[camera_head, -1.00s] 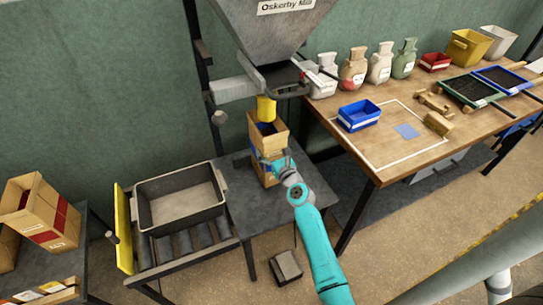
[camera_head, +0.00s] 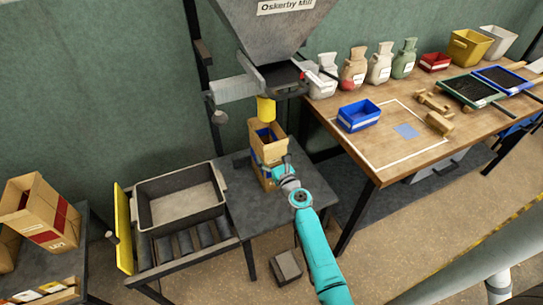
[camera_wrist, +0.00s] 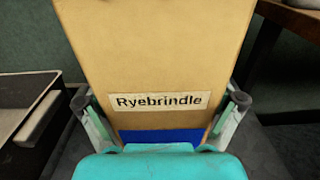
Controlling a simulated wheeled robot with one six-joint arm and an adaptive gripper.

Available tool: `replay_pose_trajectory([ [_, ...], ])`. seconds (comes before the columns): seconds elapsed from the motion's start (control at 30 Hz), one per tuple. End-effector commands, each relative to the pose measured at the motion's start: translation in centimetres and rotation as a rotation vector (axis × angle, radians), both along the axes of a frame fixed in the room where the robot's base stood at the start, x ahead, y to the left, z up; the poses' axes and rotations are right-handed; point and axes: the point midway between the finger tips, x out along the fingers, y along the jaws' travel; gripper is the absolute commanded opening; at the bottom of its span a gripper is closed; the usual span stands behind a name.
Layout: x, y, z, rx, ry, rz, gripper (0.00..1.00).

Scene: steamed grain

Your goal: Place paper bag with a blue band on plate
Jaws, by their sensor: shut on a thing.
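The paper bag with a blue band (camera_head: 264,152) stands open-topped and nearly upright over the grey side table, below the yellow spout. In the wrist view its brown face (camera_wrist: 155,55) fills the middle, with a "Ryebrindle" label and the blue band (camera_wrist: 162,136) low down. My gripper (camera_head: 279,172) is shut on the bag from the near right side, with one finger along each side in the wrist view. The bag's base is mostly hidden, so I cannot tell if it touches the table. I cannot clearly make out which surface is the plate.
The mill hopper (camera_head: 270,35) and yellow spout (camera_head: 265,109) hang just above the bag. A grey tub (camera_head: 180,197) on rollers stands left.

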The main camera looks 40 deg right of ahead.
Motion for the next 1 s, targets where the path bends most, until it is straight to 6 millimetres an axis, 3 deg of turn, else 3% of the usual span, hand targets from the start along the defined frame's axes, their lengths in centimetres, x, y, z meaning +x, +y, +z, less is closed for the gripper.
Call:
replay_pose_trajectory([
  [0.07,0.0,0.0,-0.1,0.000,0.001,0.000,1.00],
  [0.53,-0.2,0.1,0.1,0.000,0.001,0.000,1.00],
  [1.0,-8.0,2.3,0.0,0.001,0.001,-0.001,1.00],
])
